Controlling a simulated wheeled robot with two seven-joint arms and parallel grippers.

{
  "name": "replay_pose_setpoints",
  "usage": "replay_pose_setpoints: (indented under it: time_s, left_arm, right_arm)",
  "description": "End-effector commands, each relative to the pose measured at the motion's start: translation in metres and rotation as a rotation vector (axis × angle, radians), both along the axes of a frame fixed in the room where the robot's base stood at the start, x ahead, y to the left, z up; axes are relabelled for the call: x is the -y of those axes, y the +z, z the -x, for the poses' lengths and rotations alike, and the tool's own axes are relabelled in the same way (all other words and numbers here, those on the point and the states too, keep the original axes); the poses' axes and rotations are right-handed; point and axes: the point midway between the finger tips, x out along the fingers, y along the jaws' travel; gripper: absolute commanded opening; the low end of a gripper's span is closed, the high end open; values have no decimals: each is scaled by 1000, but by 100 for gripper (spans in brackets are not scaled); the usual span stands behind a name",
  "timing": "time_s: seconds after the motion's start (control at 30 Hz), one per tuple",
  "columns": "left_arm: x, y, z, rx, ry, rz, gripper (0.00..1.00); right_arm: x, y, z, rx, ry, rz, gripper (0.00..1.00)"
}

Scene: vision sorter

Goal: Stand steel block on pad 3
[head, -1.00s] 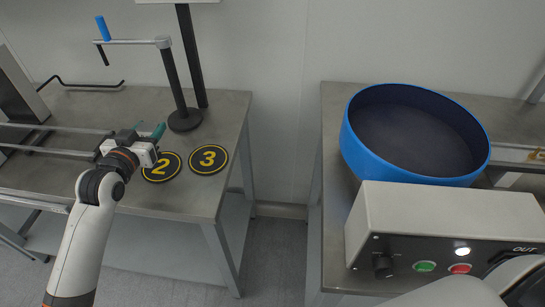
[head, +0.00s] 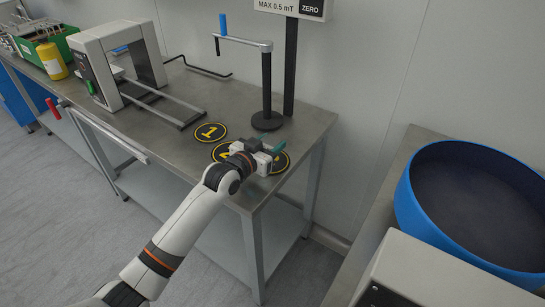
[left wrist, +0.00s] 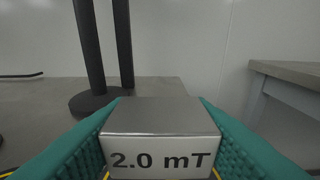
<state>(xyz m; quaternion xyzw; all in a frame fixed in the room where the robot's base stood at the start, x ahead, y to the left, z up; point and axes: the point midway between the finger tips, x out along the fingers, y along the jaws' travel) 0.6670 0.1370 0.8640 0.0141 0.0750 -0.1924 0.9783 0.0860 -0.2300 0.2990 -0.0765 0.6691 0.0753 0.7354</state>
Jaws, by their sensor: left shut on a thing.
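The steel block (left wrist: 160,145), a grey metal block marked "2.0 mT", sits between the teal fingers of my left gripper (head: 268,146) in the left wrist view. The gripper is shut on it. In the head view the gripper hides the block. Pad 3 (head: 281,163) is a black disc with a yellow ring, mostly hidden under the gripper. Yellow ring edges show beside the block's lower edge in the left wrist view. I cannot tell whether the block touches the pad. My right gripper is not in view.
Pad 1 (head: 209,132) is clear, and pad 2 (head: 222,153) is partly covered by my wrist. A black post with a round base (head: 267,121) stands behind the gripper. A grey frame with rails (head: 120,60) is left. A blue-rimmed bowl (head: 408,200) is right, across a gap.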

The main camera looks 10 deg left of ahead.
Motion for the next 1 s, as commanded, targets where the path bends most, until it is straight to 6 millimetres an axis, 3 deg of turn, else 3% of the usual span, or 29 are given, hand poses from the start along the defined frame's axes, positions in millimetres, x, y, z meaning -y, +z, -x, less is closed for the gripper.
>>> replay_pose_setpoints:
  time_s: [0.37, 0.73, 0.77, 0.9, 1.0]
  left_arm:
    - [0, -39, 0, 4, 0, 2, 10]
    - [1, -43, 0, 6, -1, 1, 10]
    - [1, -45, 0, 2, -1, 0, 47]
    - [1, -44, 0, 2, -1, 0, 67]
    - [1, -44, 0, 2, -1, 0, 67]
  right_arm:
    - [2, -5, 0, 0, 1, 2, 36]
    - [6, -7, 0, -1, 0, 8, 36]
    - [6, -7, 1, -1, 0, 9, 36]
    - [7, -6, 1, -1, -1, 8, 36]
    - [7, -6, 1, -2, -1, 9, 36]
